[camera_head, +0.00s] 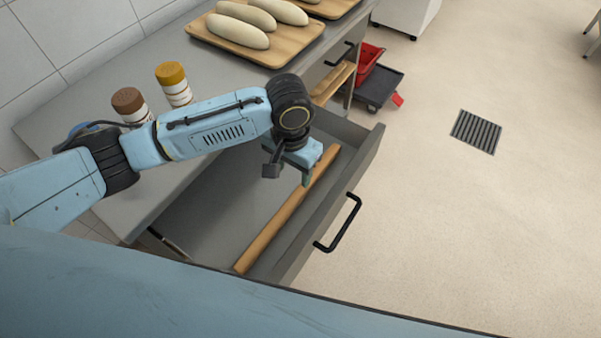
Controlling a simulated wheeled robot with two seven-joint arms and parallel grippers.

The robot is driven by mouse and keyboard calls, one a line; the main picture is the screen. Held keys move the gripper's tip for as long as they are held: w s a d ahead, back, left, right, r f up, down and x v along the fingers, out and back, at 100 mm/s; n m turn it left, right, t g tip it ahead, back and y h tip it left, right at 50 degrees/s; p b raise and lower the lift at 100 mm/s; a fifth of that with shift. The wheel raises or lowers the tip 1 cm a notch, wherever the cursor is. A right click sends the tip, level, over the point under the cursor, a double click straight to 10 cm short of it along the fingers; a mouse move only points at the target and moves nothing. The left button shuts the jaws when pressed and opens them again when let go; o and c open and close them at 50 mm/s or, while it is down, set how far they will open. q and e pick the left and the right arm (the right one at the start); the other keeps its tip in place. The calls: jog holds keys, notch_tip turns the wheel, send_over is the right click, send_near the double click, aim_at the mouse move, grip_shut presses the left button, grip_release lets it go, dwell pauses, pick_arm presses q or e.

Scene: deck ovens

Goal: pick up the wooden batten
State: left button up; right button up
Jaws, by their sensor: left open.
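The wooden batten (284,214) is a long light-brown bar lying in the open grey drawer (215,215), close along its front panel. Its far end runs up beside my left gripper and its near end lies toward the bottom of the view. My left gripper (287,176) is open and empty, pointing down over the drawer near the far part of the batten. I cannot tell how high it is above the batten. My right gripper is not in view.
The drawer front has a black handle (339,222). On the counter (200,85) stand two shakers, brown-capped (130,105) and yellow-capped (173,84), and a wooden board (268,53) with dough loaves. A red bucket (369,61) is beyond. The floor at right is clear around a drain grate (476,132).

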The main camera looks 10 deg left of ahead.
aim_at(293, 199)
pick_arm(q)
notch_tip(293, 199, down, 8)
jog(key=shift+s+r+b, duration=0.1)
jog(key=shift+r+b, duration=0.05)
jog(key=shift+b, duration=0.8)
jog(key=shift+f, duration=0.45)
jog(key=f, duration=0.1)
jog(key=f+b, duration=0.1)
jog(key=f, duration=0.2)
jog(key=shift+w+a+f+b, duration=0.1)
jog(key=shift+w+f+b, duration=0.2)
jog(key=shift+b, duration=0.1)
jog(key=shift+f, duration=0.1)
jog(key=c, duration=1.1)
grip_shut()
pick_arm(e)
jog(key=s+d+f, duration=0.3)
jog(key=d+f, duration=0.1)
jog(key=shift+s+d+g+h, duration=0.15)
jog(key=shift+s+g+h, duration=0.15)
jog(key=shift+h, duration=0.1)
